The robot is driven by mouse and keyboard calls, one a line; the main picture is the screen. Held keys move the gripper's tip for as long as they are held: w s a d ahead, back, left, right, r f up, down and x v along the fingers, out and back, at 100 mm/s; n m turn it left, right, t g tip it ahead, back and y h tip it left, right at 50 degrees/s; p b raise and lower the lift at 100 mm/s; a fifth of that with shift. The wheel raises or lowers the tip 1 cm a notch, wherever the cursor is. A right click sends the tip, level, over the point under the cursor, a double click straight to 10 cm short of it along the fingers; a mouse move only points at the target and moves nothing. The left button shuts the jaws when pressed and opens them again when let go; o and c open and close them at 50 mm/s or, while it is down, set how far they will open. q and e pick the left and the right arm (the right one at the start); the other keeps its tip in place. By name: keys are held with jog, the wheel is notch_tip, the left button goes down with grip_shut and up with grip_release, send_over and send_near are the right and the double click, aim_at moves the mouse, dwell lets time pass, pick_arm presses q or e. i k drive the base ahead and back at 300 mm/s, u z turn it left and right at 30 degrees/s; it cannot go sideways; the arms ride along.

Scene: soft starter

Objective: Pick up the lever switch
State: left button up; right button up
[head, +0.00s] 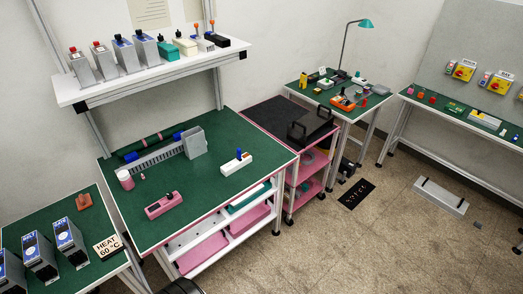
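A white box with a blue knob on a short lever (237,163), which looks like a lever switch, sits on the right part of the green-topped workbench (225,205). No label tells which is the named one. Neither of my grippers is in view.
A pink device (165,204), a pink cup (126,179) and a grey upright box (195,142) share the workbench. Grey boxes (80,68) line the shelf's left. A pink cart (290,119) stands right of the bench.

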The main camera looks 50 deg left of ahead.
aim_at(231, 167)
jog(key=u, duration=0.2)
jog(key=i, duration=1.4)
jog(key=u, duration=1.5)
jog(key=i, duration=0.85)
jog(key=u, duration=1.05)
jog(key=i, duration=0.2)
jog(key=u, duration=0.15)
